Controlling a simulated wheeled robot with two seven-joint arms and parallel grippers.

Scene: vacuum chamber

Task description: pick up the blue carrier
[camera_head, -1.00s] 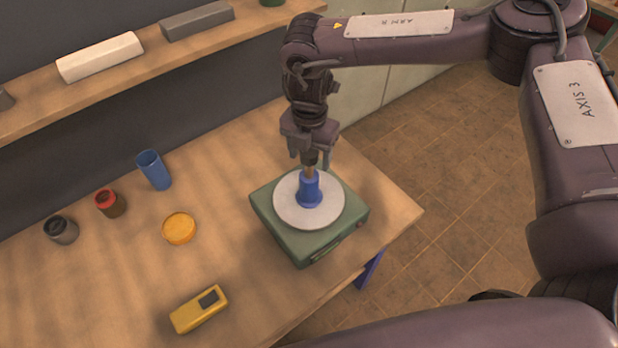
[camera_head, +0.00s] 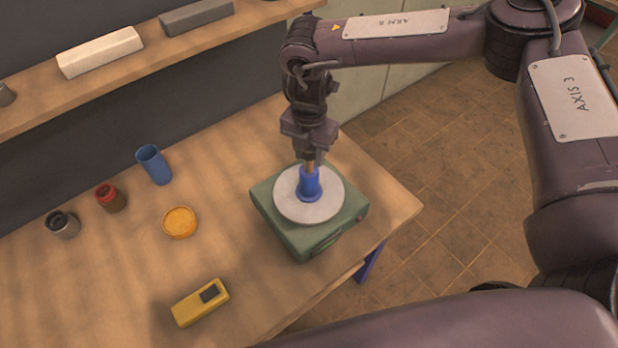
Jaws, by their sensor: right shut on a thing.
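The blue carrier (camera_head: 310,186) is a small upright blue piece with a flared foot and a brown top. It stands on a round pale plate (camera_head: 290,208) on top of a green box (camera_head: 311,241). My right gripper (camera_head: 311,162) points down from above and is shut on the upper end of the carrier. The carrier's foot appears to rest on the plate. The fingers hide part of the brown top. My left gripper is not in view.
On the wooden table (camera_head: 120,270) to the left are a blue cup (camera_head: 154,165), a red-rimmed jar (camera_head: 111,198), a dark jar (camera_head: 62,224), a round yellow dish (camera_head: 180,222) and a yellow device (camera_head: 199,303). A shelf (camera_head: 60,100) runs along the wall.

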